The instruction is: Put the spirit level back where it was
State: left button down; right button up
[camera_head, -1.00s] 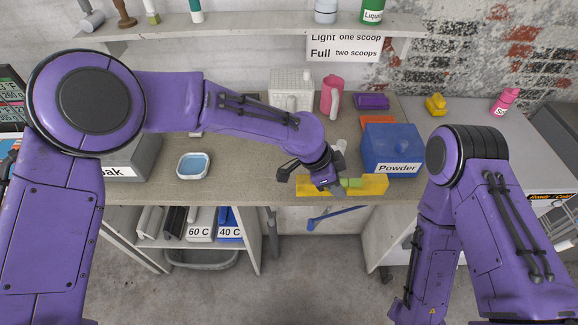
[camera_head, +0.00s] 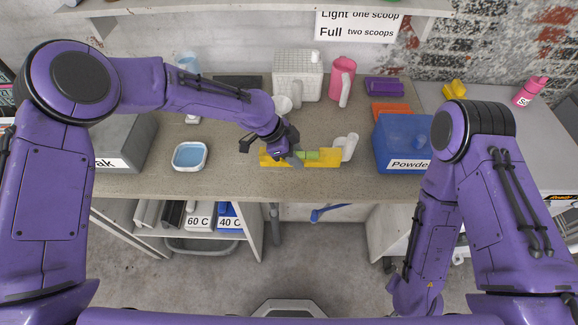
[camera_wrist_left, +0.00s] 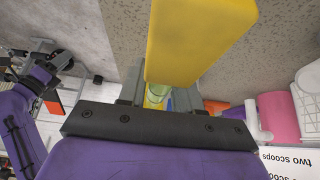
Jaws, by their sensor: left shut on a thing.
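The yellow spirit level (camera_head: 328,160), with a greenish vial in its middle, lies lengthwise left to right over the front part of the worktop (camera_head: 240,180). My left gripper (camera_head: 291,157) is shut on it near its middle and covers part of it. In the left wrist view the spirit level (camera_wrist_left: 192,40) stretches away from the gripper's fingers (camera_wrist_left: 158,95). I cannot tell whether it touches the worktop. My right arm hangs at the right; dark gripper parts (camera_wrist_left: 45,72) show small at the left of the left wrist view, their opening unclear.
A white jug (camera_head: 346,146) stands just right of the level, and the blue Powder box (camera_head: 402,143) further right. A blue-filled tray (camera_head: 189,156) and a grey box (camera_head: 128,140) are at the left. A white basket (camera_head: 297,75) and pink jug (camera_head: 341,78) stand behind.

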aim_at(290, 171)
pick_arm(q)
jog(key=shift+w+a+f, duration=0.15)
jog(key=shift+w+f, duration=0.05)
jog(key=shift+f, duration=0.25)
jog(key=f+b, duration=0.2)
jog(key=a+f+b, duration=0.1)
jog(key=f, duration=0.1)
jog(key=shift+a+f+b, duration=0.15)
jog(key=shift+a+b, duration=0.05)
jog(key=shift+b, duration=0.15)
jog(key=shift+f, duration=0.1)
jog(key=shift+w, duration=0.15)
jog(key=shift+d+f, duration=0.1)
jog(key=c, duration=0.8)
grip_release()
